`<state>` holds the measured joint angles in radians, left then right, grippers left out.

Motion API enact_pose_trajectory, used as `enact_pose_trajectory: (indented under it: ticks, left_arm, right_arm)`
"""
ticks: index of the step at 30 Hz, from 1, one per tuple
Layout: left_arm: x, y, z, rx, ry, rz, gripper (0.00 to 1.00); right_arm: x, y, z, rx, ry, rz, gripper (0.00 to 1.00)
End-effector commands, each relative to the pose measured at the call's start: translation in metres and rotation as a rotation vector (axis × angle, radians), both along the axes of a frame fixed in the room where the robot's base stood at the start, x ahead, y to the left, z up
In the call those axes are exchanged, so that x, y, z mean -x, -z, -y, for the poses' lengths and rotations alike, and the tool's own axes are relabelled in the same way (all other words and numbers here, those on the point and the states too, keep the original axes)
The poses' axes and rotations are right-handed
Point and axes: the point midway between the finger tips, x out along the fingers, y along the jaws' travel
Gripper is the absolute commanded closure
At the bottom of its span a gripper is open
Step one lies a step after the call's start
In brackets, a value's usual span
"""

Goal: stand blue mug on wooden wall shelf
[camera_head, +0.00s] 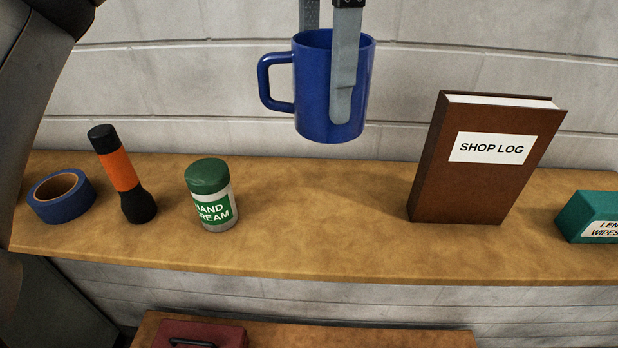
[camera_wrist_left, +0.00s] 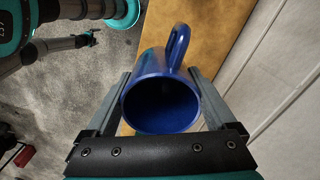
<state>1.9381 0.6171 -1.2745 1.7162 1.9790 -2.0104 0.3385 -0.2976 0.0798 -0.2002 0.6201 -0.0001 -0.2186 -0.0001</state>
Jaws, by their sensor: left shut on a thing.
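The blue mug (camera_head: 316,92) hangs upright above the wooden wall shelf (camera_head: 330,245), with its handle to the left in the head view. My left gripper (camera_head: 330,105) comes from above and is shut on the mug, one finger in front of its wall and the other mostly hidden behind it. In the left wrist view the mug (camera_wrist_left: 160,104) sits between the two fingers of my left gripper (camera_wrist_left: 160,100), its open mouth facing the camera. The mug's base is clear of the shelf. My right gripper is not in view.
On the shelf stand blue tape (camera_head: 77,205), a flashlight (camera_head: 120,172), a hand cream jar (camera_head: 211,195), a brown shop log book (camera_head: 480,180) and a teal wipes box (camera_head: 592,212). Bare shelf lies between jar and book. A red case (camera_head: 215,335) sits below.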

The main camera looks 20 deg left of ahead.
Motion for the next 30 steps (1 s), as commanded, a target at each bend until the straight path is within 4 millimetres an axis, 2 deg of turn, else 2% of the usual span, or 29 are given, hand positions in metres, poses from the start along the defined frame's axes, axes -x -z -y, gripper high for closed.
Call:
enact_pose_trajectory:
  ticks: [2,5,12,21,24,30]
  left_arm:
    - [0.001,0.000,0.000,0.002,0.002,0.003,0.88]
    - [0.001,0.011,0.000,0.002,0.002,0.000,0.88]
    - [0.002,0.065,0.000,0.002,0.001,-0.002,0.88]
    - [0.002,0.136,0.000,0.001,-0.002,0.002,0.88]
    - [0.002,0.150,0.000,0.002,-0.001,0.003,0.88]
    - [0.002,0.162,0.000,0.002,-0.002,0.003,0.88]
  right_arm:
    - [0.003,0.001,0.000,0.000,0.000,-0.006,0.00]
    - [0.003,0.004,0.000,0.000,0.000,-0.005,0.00]
    - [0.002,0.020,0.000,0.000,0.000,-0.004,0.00]
    - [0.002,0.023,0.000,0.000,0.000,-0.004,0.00]
    - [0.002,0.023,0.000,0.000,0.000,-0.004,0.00]
    - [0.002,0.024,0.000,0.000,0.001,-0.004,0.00]
